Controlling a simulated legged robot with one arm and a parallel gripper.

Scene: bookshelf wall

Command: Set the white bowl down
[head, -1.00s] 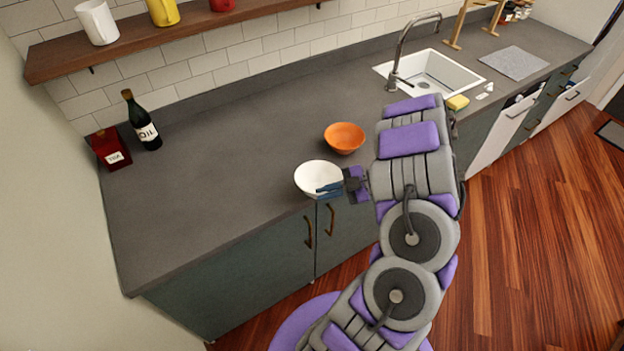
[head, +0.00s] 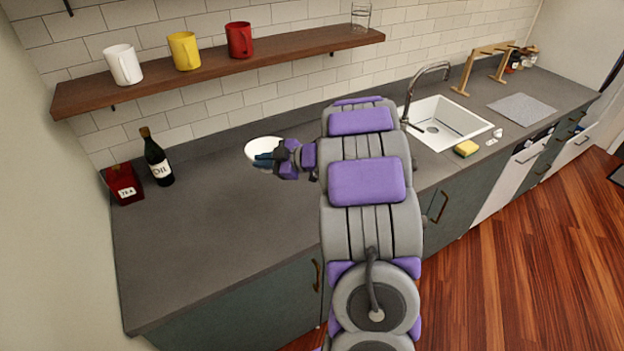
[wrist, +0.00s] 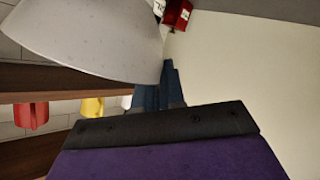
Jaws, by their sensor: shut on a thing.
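The white bowl (head: 264,149) is over the back part of the grey counter in the head view. My gripper (head: 268,160) is shut on the near edge of the bowl. In the wrist view the bowl (wrist: 95,38) fills the upper left, and the blue fingers (wrist: 155,88) of my gripper meet its rim. I cannot tell whether the bowl touches the counter or hangs above it. The orange bowl from the earlier frame does not show now; my arm covers part of the counter.
An oil bottle (head: 157,160) and a red tea box (head: 124,184) stand at the counter's left end. A shelf (head: 215,71) with mugs runs above the back. The sink (head: 445,122) and a sponge (head: 466,148) are right. The grey counter (head: 210,240) is clear in front.

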